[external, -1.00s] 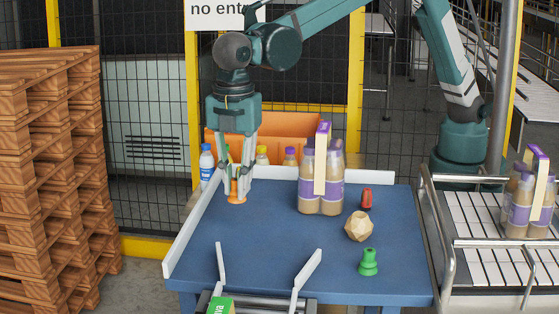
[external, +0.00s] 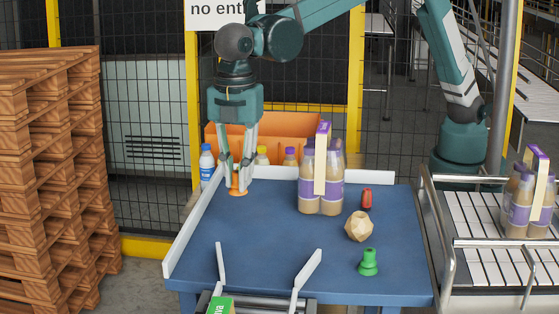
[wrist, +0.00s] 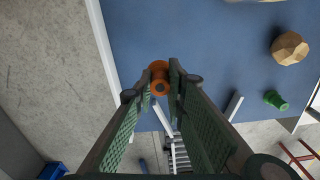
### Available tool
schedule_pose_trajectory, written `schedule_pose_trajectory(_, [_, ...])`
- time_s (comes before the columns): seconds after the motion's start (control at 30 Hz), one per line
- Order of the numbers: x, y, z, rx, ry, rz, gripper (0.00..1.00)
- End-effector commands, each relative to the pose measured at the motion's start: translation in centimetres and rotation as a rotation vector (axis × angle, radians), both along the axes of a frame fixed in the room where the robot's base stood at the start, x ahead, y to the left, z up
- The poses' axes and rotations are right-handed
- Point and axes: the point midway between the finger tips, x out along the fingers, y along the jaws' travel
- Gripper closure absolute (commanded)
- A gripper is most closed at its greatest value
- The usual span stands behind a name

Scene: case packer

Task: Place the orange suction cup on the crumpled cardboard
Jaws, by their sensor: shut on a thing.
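The orange suction cup (external: 238,187) is near the back left corner of the blue table, between the fingers of my gripper (external: 239,170). My gripper is shut on it, and it stands upright at or just above the tabletop; I cannot tell which. The wrist view also shows the orange suction cup (wrist: 159,78) between the fingertips. The crumpled cardboard (external: 359,226) is a tan faceted lump on the right half of the table, apart from my gripper. It also shows at the upper right of the wrist view (wrist: 289,48).
A bottle pack (external: 309,190) with a purple-topped handle stands between my gripper and the cardboard. A green suction cup (external: 368,263) and a red one (external: 367,198) stand near the cardboard. White rails edge the table (external: 262,255), whose middle is clear.

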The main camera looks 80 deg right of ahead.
Motion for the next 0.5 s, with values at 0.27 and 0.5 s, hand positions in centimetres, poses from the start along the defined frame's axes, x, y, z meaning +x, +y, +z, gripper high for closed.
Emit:
schedule_pose_trajectory(0.27, [-4.4, 0.8, 0.1, 0.0, 0.0, -0.017, 0.96])
schedule_pose_trajectory(0.5, [-12.2, 1.5, 0.0, 0.0, -0.001, -0.053, 0.96])
